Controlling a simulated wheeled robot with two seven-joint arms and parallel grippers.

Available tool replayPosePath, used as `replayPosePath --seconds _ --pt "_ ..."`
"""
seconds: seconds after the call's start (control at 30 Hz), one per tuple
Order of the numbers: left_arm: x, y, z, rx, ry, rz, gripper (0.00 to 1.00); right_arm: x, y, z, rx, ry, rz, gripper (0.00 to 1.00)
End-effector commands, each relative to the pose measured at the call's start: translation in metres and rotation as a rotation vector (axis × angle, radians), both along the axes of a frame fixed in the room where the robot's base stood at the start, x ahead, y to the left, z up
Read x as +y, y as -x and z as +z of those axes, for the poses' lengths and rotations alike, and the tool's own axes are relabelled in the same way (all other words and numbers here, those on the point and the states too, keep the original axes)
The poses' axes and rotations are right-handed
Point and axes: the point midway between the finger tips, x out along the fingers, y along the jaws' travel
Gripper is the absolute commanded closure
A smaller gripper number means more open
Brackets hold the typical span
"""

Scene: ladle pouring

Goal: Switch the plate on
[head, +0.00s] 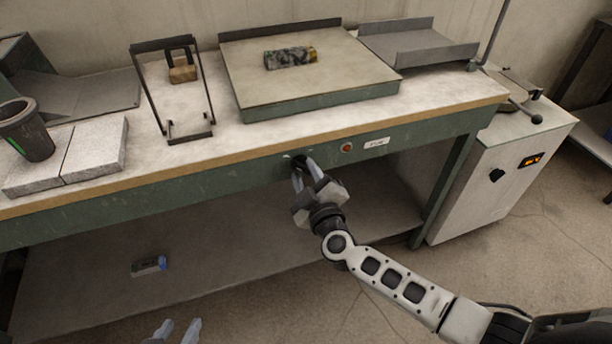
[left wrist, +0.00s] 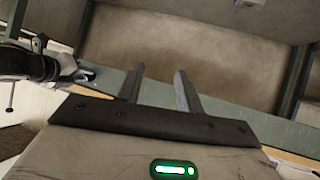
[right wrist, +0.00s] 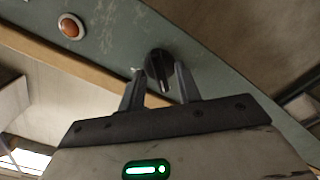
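The plate (head: 315,95) is a wide, flat grey-green slab on the bench. A black knob (head: 299,161) sits on the bench's green front rail below it. An orange round light or button (head: 346,147) and a small white label (head: 376,142) are to the knob's right. My right gripper (head: 308,168) is at the knob. In the right wrist view the knob (right wrist: 160,66) shows between and just beyond the open fingertips (right wrist: 160,72); contact cannot be told. My left gripper (head: 179,329) is open and empty, low in front of the bench; its fingers show apart in the left wrist view (left wrist: 160,74).
A black frame stand (head: 178,90), grey blocks (head: 95,150), a dark cup (head: 28,130) and metal trays (head: 418,44) share the bench. A white cabinet (head: 500,180) stands right. A small box (head: 149,265) lies on the lower shelf.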

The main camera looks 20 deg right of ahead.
Motion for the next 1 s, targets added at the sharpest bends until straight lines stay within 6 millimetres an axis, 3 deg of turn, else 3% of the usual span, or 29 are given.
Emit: replayPosePath --seconds 0.07,0.2,0.63,1.0 --pt "0.0002 0.0004 -0.0003 0.002 0.000 0.000 0.64 0.0002 0.0002 0.0001 0.000 -0.001 0.000 0.66" --pt "0.0003 0.0009 -0.0011 0.003 0.000 0.001 0.64 0.0002 0.0003 0.0001 0.000 -0.001 0.000 1.00" --pt "0.0010 0.0027 -0.0018 0.013 -0.007 0.000 0.64 0.0004 0.0007 0.0008 0.002 -0.048 0.001 1.00" --pt "0.0035 0.0053 0.0037 0.024 -0.031 -0.006 0.64 0.0009 0.0012 0.0008 0.015 -0.309 0.000 1.00"
